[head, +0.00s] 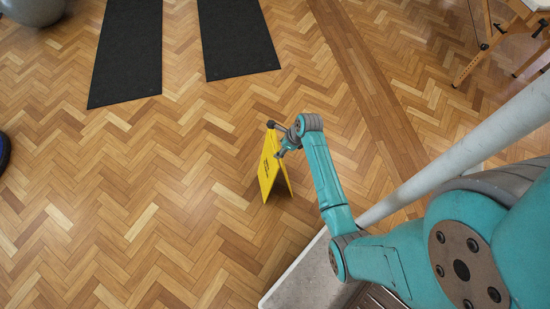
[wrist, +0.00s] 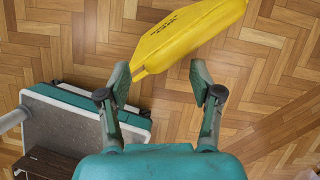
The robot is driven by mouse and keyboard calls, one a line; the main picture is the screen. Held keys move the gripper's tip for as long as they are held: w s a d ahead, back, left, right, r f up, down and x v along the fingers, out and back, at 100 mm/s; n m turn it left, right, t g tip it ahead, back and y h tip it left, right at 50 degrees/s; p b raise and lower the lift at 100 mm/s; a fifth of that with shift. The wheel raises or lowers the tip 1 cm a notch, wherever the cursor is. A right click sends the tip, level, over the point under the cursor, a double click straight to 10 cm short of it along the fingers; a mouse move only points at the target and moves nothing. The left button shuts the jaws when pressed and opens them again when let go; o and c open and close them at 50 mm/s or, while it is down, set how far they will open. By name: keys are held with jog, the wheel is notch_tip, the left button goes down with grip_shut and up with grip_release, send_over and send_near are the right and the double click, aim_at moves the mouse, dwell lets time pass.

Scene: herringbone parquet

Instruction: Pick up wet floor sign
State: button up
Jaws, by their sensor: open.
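The yellow wet floor sign (head: 268,165) stands upright on the parquet near the middle of the head view, its two panels spread like a tent. My gripper (head: 281,152) is at its upper right side in that view, partly overlapping the sign. In the wrist view the sign (wrist: 185,35) lies across the top, just past the fingertips. My gripper (wrist: 158,72) is open there, with the sign's lower edge showing between and beyond the two fingers. Nothing is held between them. I cannot tell whether a finger touches the sign.
Two black mats (head: 129,50) (head: 236,40) lie at the back. A grey ball (head: 33,8) is at the top left, and a dark blue round object (head: 3,150) at the left edge. A wooden-legged piece of furniture (head: 487,45) stands at top right. The floor left of the sign is clear.

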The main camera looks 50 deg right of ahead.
jog(key=shift+w+f, duration=0.15)
jog(key=shift+f, duration=0.35)
grip_shut()
jog(key=shift+r, duration=0.2)
